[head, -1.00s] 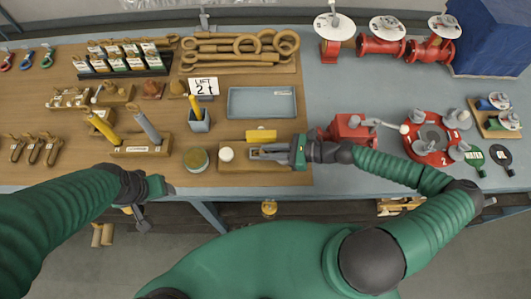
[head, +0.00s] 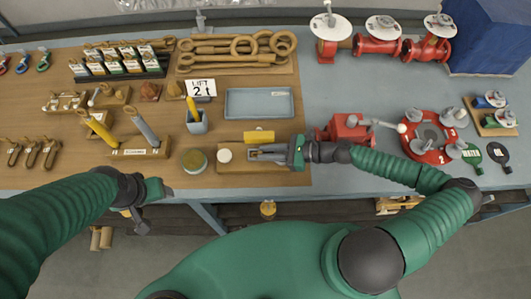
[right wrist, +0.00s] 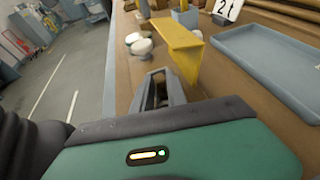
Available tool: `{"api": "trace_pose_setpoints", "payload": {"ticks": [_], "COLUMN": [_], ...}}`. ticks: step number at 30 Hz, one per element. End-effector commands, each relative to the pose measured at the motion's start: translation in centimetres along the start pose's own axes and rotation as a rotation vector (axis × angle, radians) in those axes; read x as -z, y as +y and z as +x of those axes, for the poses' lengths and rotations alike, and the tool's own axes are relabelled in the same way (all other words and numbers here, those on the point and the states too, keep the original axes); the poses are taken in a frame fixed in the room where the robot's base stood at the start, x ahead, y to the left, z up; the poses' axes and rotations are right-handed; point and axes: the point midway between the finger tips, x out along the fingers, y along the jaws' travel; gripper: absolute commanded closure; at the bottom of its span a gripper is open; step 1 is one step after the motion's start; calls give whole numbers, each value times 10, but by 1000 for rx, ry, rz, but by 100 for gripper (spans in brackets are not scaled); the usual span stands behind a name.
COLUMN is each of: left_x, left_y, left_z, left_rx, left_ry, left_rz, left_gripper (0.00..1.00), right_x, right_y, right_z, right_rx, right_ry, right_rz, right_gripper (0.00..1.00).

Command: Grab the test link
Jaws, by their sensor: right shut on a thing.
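My right gripper (head: 258,153) is low over a wooden board (head: 235,166) near the table's front edge, its grey fingers pointing left. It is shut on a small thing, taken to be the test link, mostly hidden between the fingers. In the right wrist view, the fingers (right wrist: 160,90) show close together with a dark gap between them. A yellow block (head: 259,136) stands just beyond the fingers; it also shows in the right wrist view (right wrist: 182,40). A white round knob (head: 225,155) is left of the fingertips. My left gripper (head: 142,222) hangs before the table edge; its jaw state is unclear.
A blue-grey tray (head: 260,103) lies behind the board, with a "LIFT 2t" sign (head: 201,88) and a grey cup (head: 197,124) at its left. A round tin (head: 194,161) is left of the board. A red valve (head: 347,128) stands near my right forearm.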

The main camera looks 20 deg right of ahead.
Motion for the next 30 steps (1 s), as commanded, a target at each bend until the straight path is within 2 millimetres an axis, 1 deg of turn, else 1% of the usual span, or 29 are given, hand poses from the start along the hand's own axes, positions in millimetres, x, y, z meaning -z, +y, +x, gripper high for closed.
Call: {"api": "trace_pose_setpoints", "payload": {"ticks": [1, 5, 8, 11, 12, 17, 24, 25, 26, 27, 30], "left_x": [0, -1, -2, -3, -3, -5, -9, -4, -2, 0, 4], "left_y": [0, 0, 0, 0, 0, 0, 0, 0, 0, 0, 0], "left_z": [2, 5, 8, 12, 14, 22, 36, 15, 6, -1, -14], "left_rx": [0, 0, 0, 0, 0, 0, 0, 0, 0, 0, 0], "left_ry": [0, 0, 0, 0, 0, 0, 0, -2, -2, 0, 1], "left_rz": [0, 0, 0, 0, 0, 0, 0, 0, 0, 0, 0], "left_gripper": [36, 36, 36, 36, 36, 36, 36, 36, 36, 36, 36], "right_x": [7, 1, -9, -24, -27, -28, -31, -44, -46, -47, -45], "right_y": [2, 1, 2, 1, 6, 43, 112, 116, 122, 129, 144], "right_z": [0, -2, -6, -11, -13, -20, -32, -37, -39, -40, -42], "right_rx": [-2, -2, -4, -4, -5, -4, -4, -2, -2, -2, -1], "right_ry": [11, 11, 10, 9, 7, 3, 2, 1, 1, 0, 0], "right_rz": [2, 1, 1, 0, 3, 5, 8, 10, 12, 12, 10], "right_gripper": [100, 100, 100, 100, 100, 100, 100, 100, 100, 100, 100]}}
